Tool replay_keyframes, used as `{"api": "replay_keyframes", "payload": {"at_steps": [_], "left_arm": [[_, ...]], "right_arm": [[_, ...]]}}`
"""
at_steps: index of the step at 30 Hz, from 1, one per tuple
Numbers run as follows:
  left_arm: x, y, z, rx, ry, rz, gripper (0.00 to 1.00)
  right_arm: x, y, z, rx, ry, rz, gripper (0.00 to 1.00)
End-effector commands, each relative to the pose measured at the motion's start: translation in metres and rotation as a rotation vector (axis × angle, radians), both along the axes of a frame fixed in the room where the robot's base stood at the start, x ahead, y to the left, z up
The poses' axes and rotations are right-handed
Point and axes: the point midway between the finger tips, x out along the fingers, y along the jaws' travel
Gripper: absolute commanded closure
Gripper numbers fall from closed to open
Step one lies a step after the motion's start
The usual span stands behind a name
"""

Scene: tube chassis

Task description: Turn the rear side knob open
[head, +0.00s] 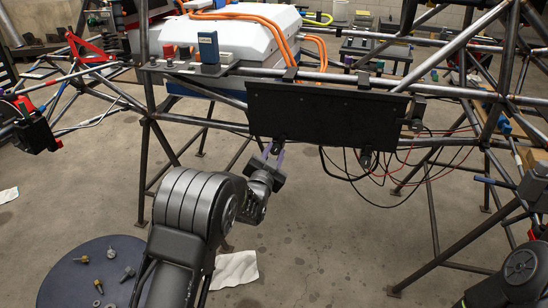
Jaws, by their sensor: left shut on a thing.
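A black flat panel (325,115) hangs from the tube frame in the middle of the head view. Small dark fittings show at its lower edge; one, a knob-like part (366,160), hangs at the lower right of the panel. My left gripper (276,151) reaches up to the panel's lower left edge. Its fingers are shut on a small part there, which looks like a knob; the fingers and wrist hide most of it. I cannot tell how far it is turned. My right arm shows only in part at the lower right; its gripper is out of view.
The tube chassis (150,140) surrounds the panel with bars and legs. Loose black and red cables (400,172) hang to the right of the gripper. A white battery-like box (215,40) with orange cables sits behind. A round dark mat (75,265) with bolts lies at lower left.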

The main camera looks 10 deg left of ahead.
Motion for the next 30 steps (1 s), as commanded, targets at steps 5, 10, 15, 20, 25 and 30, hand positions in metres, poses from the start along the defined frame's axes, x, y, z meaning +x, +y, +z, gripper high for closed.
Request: {"api": "replay_keyframes", "payload": {"at_steps": [5,10,15,20,25,30], "left_arm": [[0.0,-0.001,-0.002,0.168,-0.001,-0.001,1.0],[0.0,-0.002,-0.002,0.33,-0.003,-0.001,1.0],[0.0,-0.002,-0.002,0.492,-0.003,-0.002,1.0],[0.0,-0.003,-0.003,0.644,-0.004,-0.002,1.0],[0.0,-0.003,-0.003,0.8,-0.004,-0.002,1.0],[0.0,-0.003,-0.003,0.93,-0.005,-0.002,1.0]], "right_arm": [[0.003,-0.002,-0.012,-0.004,-0.005,-0.006,0.64],[0.004,-0.004,-0.018,-0.006,-0.007,-0.011,0.64],[0.006,-0.006,-0.024,-0.008,-0.01,-0.014,0.64],[0.007,-0.007,-0.029,-0.011,-0.011,-0.017,0.64],[0.008,-0.008,-0.032,-0.012,-0.014,-0.019,0.64],[0.009,-0.009,-0.035,-0.013,-0.015,-0.021,0.64]]}}
